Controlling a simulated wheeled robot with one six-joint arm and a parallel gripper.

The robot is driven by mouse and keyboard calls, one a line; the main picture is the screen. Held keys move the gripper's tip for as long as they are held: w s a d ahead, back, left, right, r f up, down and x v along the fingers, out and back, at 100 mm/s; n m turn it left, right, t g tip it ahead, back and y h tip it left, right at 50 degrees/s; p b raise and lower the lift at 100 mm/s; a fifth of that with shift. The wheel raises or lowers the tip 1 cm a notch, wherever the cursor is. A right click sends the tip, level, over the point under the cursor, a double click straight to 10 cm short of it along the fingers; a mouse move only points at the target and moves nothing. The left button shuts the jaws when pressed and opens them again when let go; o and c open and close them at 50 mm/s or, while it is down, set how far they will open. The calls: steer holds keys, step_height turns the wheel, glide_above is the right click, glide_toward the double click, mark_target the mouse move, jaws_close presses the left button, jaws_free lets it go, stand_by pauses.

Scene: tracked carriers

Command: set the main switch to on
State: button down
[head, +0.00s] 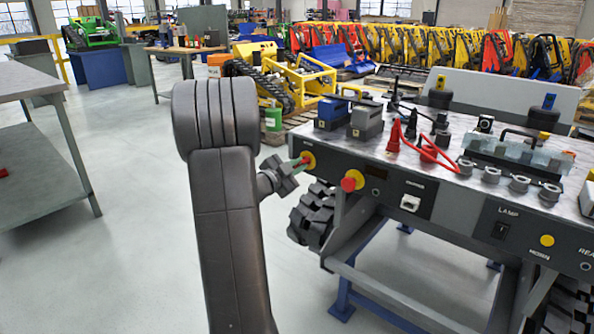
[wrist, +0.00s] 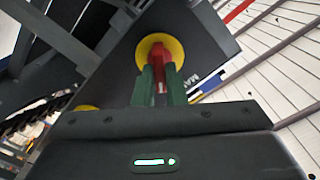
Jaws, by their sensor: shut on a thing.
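The main switch is a red handle on a round yellow plate on the carrier's dark front panel; the plate (head: 309,157) shows at the panel's left end in the head view. In the wrist view the red handle (wrist: 158,58) stands out from the yellow plate (wrist: 147,44), and part of a label starting "MA" shows beside it. My gripper (wrist: 161,85) has its green fingers on both sides of the red handle, shut on it. In the head view my gripper (head: 299,163) reaches the switch from the left, and the handle is mostly hidden.
A second red knob on yellow (head: 352,180) sits just right of the switch. A white socket (head: 410,203), a lamp switch (head: 501,230) and a yellow button (head: 547,240) follow. Red cables (head: 428,152) lie on top. A grey table (head: 30,80) stands left; the floor between is clear.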

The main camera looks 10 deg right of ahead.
steer(key=shift+f+m+b, duration=0.2)
steer(key=shift+m+b, duration=1.8)
steer(key=shift+m, duration=2.9)
steer(key=shift+s, duration=0.1)
steer(key=c, duration=1.5)
jaws_free()
steer(key=shift+d, duration=0.1)
steer(key=p+v, duration=0.3)
steer(key=v, duration=1.1)
steer(key=shift+d, duration=0.15)
